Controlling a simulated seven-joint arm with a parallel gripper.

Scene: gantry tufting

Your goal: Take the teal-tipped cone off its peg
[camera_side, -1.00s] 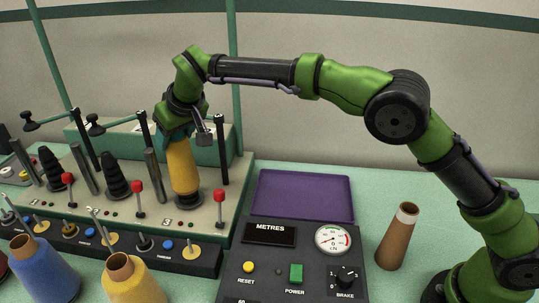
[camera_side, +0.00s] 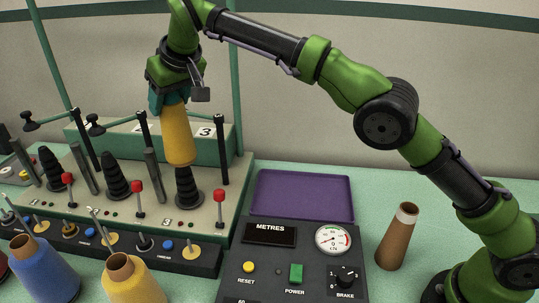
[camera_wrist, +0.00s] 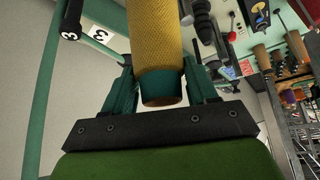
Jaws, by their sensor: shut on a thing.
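The teal-tipped cone is a yellow-orange yarn cone (camera_side: 177,135), held upright by my gripper (camera_side: 170,100) in the side view. My gripper is shut on its top end. The cone's bottom is at about the top of the black ribbed peg (camera_side: 189,190) at station 3, which now shows below it. I cannot tell whether a small part of the peg tip is still inside. In the wrist view, the yellow cone (camera_wrist: 155,40) and its teal tip (camera_wrist: 160,88) sit between the two teal fingers of my gripper (camera_wrist: 160,85).
Two more black ribbed pegs (camera_side: 116,176) stand to the left, bare. Black posts and red-knobbed levers (camera_side: 137,188) surround the pegs. A purple tray (camera_side: 303,194) lies right of the machine, empty. A brown bare cone (camera_side: 397,237) stands near my base. Blue and yellow cones (camera_side: 134,284) stand in front.

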